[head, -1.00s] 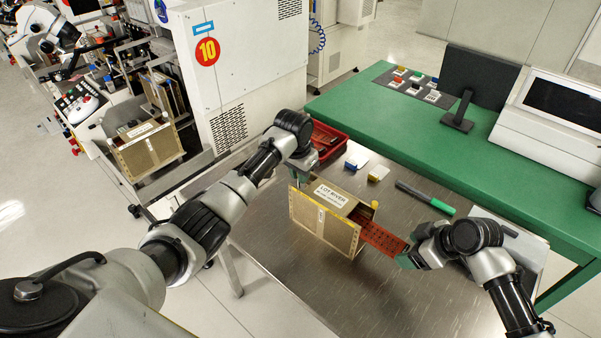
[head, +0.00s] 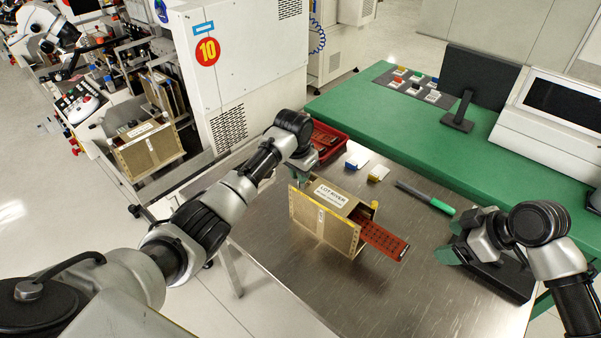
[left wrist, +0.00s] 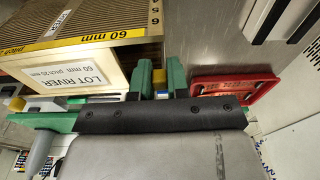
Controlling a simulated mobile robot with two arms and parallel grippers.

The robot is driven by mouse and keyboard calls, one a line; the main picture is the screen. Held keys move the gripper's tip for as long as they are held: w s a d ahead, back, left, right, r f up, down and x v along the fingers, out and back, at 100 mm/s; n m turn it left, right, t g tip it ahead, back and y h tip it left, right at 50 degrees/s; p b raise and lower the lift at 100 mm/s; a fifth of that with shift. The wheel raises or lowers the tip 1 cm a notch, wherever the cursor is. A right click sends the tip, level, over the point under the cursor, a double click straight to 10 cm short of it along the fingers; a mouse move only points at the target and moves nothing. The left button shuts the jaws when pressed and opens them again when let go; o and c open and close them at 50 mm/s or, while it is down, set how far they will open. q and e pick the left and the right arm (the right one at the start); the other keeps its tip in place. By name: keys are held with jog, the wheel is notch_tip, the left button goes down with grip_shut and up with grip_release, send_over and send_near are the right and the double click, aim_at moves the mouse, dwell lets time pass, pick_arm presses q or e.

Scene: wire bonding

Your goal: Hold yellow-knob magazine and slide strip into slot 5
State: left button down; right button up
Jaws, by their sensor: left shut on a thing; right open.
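The brass-coloured magazine (head: 322,228) stands on the steel table, with a white "LOT RIVER" label on top and a yellow knob (head: 374,205) at its right end. A red-brown strip (head: 384,240) sticks out of its right end; its inner part is hidden, and I cannot read which slot it is in. My left gripper (head: 301,180) is shut on the magazine at its far left side. In the left wrist view, its green fingers (left wrist: 160,78) are beside the labelled magazine (left wrist: 75,68). My right gripper (head: 452,242) is open and empty, right of the strip's free end and apart from it.
A red bin (head: 327,143) sits at the table's back edge. A green bench (head: 400,130) borders the far side. The front of the steel table (head: 380,300) is clear.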

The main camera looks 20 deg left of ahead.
jog(key=shift+s+d+r, duration=0.1)
jog(key=shift+d+r, duration=0.15)
jog(key=shift+r, duration=0.15)
jog(key=shift+a+f, duration=0.1)
jog(key=shift+f, duration=0.25)
jog(key=c, duration=0.4)
notch_tip(320, 180, down, 7)
jog(key=y, duration=0.4)
jog(key=shift+a+f+t, duration=0.1)
jog(key=shift+a+t, duration=0.05)
jog(key=shift+t, duration=0.25)
grip_shut()
jog(key=x, duration=0.6)
